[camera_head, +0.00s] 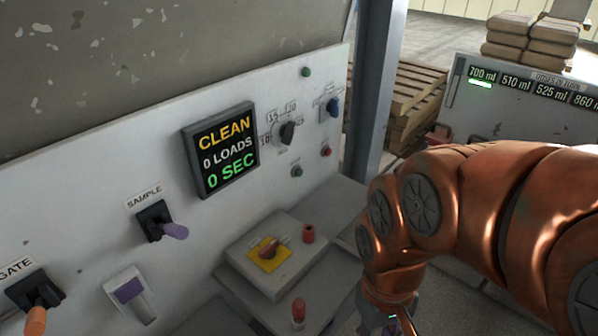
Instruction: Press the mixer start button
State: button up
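The white control panel (90,150) fills the left and middle of the head view. A small green button (297,171) sits on its lower right part, with a small red button (326,151) to its right. Another small green button or lamp (306,72) is near the panel's top edge. No readable label shows which one is the mixer start. My gripper (396,322) is at the bottom edge, right of and below these buttons and apart from the panel. It is mostly cut off, so its opening is not clear.
A display (222,150) reads CLEAN, 0 LOADS, 0 SEC. A grey post (375,80) stands behind.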

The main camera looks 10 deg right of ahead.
grip_shut()
dwell(1.2)
